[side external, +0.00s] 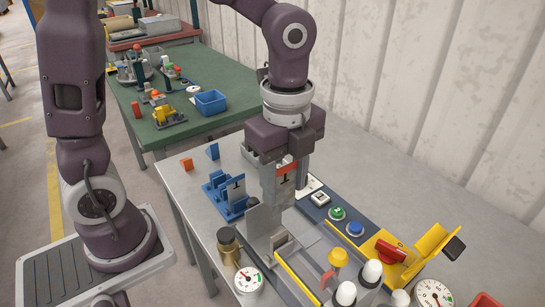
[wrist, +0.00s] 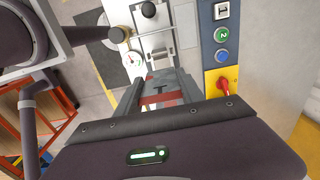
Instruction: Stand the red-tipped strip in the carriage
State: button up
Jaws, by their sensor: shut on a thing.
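The red-tipped strip (side external: 286,168) is held upright between the fingers of my gripper (side external: 279,190). Its red end with a dark mark is at the top, and it also shows in the wrist view (wrist: 160,99). My gripper is shut on it, above the grey metal carriage (side external: 264,245) of the bender. The fingers hide most of the strip, and I cannot tell whether its lower end touches the carriage. In the wrist view the fingers (wrist: 160,92) point towards the machine bed.
A blue rack (side external: 228,203) with a strip marked 1 stands left of my gripper. A brass cylinder (side external: 228,243) and a white gauge (side external: 248,281) are close to the carriage. A control panel with a green button (side external: 337,213), blue button (side external: 355,229) and red switch (side external: 391,251) lies right.

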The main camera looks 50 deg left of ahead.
aim_at(283, 200)
jog(key=shift+a+f, duration=0.15)
jog(key=shift+f, duration=5.05)
jog(key=shift+f, duration=1.45)
jog(key=o, duration=1.5)
jog(key=shift+r, duration=4.5)
